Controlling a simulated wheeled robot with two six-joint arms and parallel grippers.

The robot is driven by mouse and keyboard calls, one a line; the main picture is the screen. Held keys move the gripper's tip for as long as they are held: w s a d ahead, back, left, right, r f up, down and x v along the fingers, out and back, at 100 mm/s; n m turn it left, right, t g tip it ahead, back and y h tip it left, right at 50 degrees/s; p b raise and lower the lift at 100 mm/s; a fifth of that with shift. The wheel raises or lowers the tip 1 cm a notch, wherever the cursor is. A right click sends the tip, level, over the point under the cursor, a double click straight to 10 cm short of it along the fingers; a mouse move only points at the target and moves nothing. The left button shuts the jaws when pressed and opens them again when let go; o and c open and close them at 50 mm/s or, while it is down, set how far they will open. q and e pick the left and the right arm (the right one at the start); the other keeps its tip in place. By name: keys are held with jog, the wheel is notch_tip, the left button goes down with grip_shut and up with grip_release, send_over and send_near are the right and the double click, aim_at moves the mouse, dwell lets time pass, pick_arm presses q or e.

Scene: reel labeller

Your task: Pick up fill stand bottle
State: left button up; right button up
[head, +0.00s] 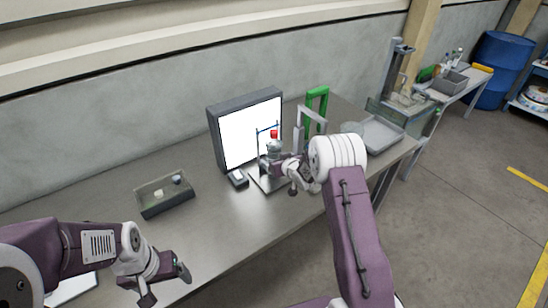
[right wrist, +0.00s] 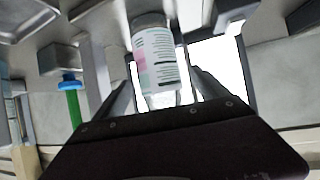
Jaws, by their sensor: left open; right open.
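In the right wrist view the bottle (right wrist: 155,58) shows a white and pink printed label and appears upside down. My right gripper (head: 280,166) is at the bottle, partly hiding its lower part in the head view. Its fingers are open, one on each side of the bottle, with gaps visible in the right wrist view. My left gripper (head: 166,284) is open and empty over the front left of the table.
A grey framed light panel (head: 246,130) stands behind the bottle. A small dark tray (head: 164,196) holds small parts on the left. A green frame (head: 317,100) and a grey tray (head: 380,134) are to the right.

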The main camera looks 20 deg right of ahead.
aim_at(275, 138)
jog(key=x, duration=0.3)
jog(key=shift+s+r, duration=0.15)
jog(key=c, duration=0.6)
grip_shut()
notch_tip(275, 138, up, 10)
